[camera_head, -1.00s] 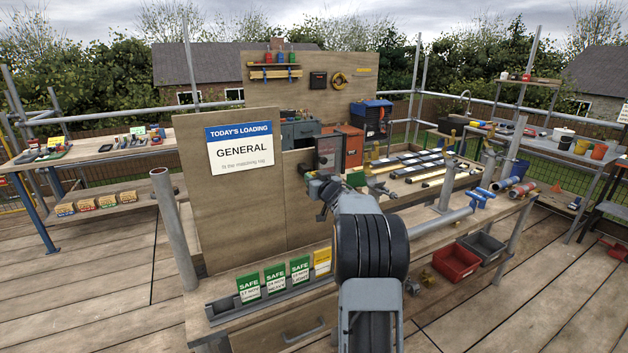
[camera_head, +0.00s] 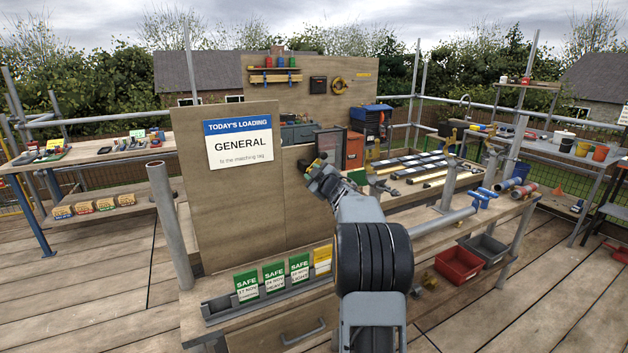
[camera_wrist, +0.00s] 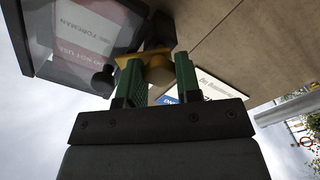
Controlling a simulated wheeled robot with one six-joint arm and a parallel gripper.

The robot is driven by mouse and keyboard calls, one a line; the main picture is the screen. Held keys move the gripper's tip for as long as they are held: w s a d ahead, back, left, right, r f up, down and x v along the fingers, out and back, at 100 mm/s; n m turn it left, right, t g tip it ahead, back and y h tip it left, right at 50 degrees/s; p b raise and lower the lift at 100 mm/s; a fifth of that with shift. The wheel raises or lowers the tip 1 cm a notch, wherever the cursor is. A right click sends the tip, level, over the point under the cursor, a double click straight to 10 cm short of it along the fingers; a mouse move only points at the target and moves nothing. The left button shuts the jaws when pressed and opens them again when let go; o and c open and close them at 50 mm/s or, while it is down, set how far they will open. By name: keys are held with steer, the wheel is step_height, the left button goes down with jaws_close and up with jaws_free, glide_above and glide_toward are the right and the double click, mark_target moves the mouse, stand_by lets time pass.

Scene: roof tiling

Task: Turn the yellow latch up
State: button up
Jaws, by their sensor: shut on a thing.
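The yellow latch (camera_wrist: 145,54) shows in the wrist view as a flat bar at the edge of a dark-framed box with a clear front. A round brass-coloured end (camera_wrist: 160,72) of it sits between the green fingers of my gripper (camera_wrist: 158,80), which is shut on it. The bar slants only slightly from level in this view. In the head view my gripper (camera_head: 318,166) is at the lower left of the box (camera_head: 330,143), and it and my arm mostly hide the latch there.
A dark round knob (camera_wrist: 103,80) is beside the latch. A paper marked FOREMAN (camera_wrist: 85,35) is behind the box's clear front. The wooden board with the GENERAL sign (camera_head: 240,142) stands close on the left. Battens (camera_head: 415,165) lie on the bench at right.

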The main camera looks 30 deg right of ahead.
steer(key=shift+n+b, duration=2.15)
steer(key=shift+n, duration=2.35)
steer(key=o, duration=0.9)
steer(key=s+a+b, duration=0.1)
steer(key=s+a, duration=0.1)
steer(key=s, duration=1.1)
steer(key=shift+s+b, duration=0.35)
